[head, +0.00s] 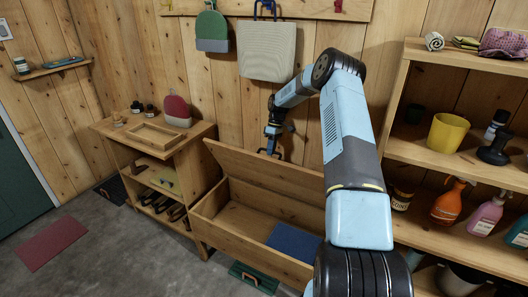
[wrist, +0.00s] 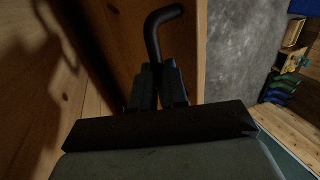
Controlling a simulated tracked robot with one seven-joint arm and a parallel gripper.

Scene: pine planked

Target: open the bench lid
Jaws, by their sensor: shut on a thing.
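The wooden bench (head: 240,238) stands against the back wall, and its lid (head: 250,168) is raised and tilted back, so the inside shows. A dark blue flat thing (head: 292,240) lies in the bench at the right. My gripper (head: 270,148) is at the lid's upper edge, on its far side. In the wrist view, my gripper's fingers (wrist: 158,88) are shut on a dark bent handle (wrist: 155,32) beside a wooden board, which appears to be the lid. My arm hides the bench's right end.
A wooden cabinet (head: 150,140) stands left of the bench. A shelf unit (head: 435,160) with bottles and a yellow pot (head: 449,132) is at right. Bags, one beige (head: 266,50), hang on the wall above the lid.

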